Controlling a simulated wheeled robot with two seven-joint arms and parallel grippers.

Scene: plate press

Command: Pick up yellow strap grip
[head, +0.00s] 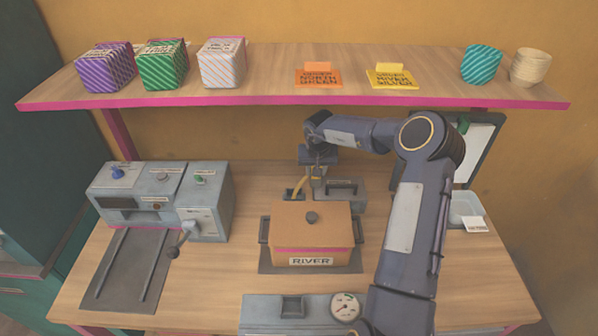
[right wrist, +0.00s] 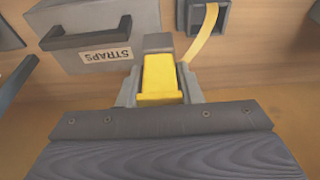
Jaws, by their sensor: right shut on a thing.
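The yellow strap grip (right wrist: 160,78) is a yellow block between the two fingers of my right gripper (right wrist: 159,88) in the right wrist view. The fingers are shut on its sides. A yellow strap (right wrist: 203,33) shows beside it, running up to a grey slotted bracket (right wrist: 211,14). In the head view my right gripper (head: 317,174) points down at the back of the table, and the curved yellow strap (head: 299,187) shows just left of it. The arm and gripper partly hide the grip there. My left gripper is in neither view.
The grey STRAPS box (right wrist: 98,40) with a dark handle stands close beside the gripper. An orange case (head: 311,228) labelled RIVER sits in front. A grey machine (head: 160,198) stands at left. A shelf (head: 250,92) with boxes and cards hangs above.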

